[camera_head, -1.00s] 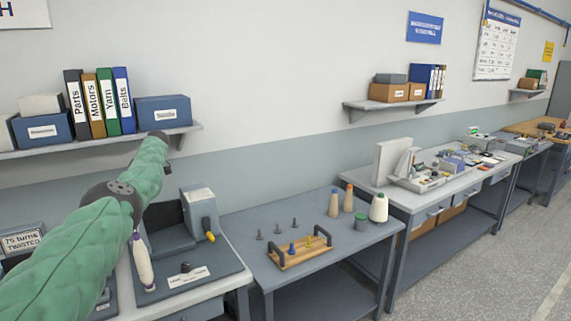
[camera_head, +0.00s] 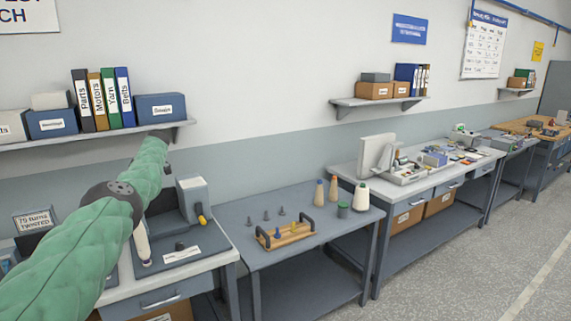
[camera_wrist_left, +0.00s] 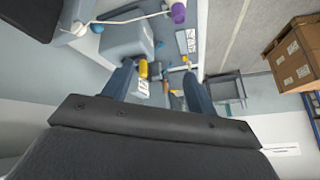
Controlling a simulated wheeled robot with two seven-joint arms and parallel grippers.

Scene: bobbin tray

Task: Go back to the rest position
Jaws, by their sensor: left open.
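My left arm, in a green sleeve, comes in from the left in the head view and reaches up over the left bench. Its gripper is hidden from the head camera. In the left wrist view my left gripper (camera_wrist_left: 157,78) has its two fingers spread, with nothing between them. A grey winding machine (camera_head: 192,200) with a yellow-tipped handle stands on the left bench. A wooden bobbin tray (camera_head: 287,238) with two dark handles sits on the middle table, with a blue and a yellow piece on it. My right gripper is not in view.
The middle table (camera_head: 325,229) also bears several dark pegs, cones of thread (camera_head: 362,197) and a green-grey cup (camera_head: 343,210). A wall shelf (camera_head: 100,135) with binders and boxes is close behind my left arm. Open floor (camera_head: 450,270) lies at the right.

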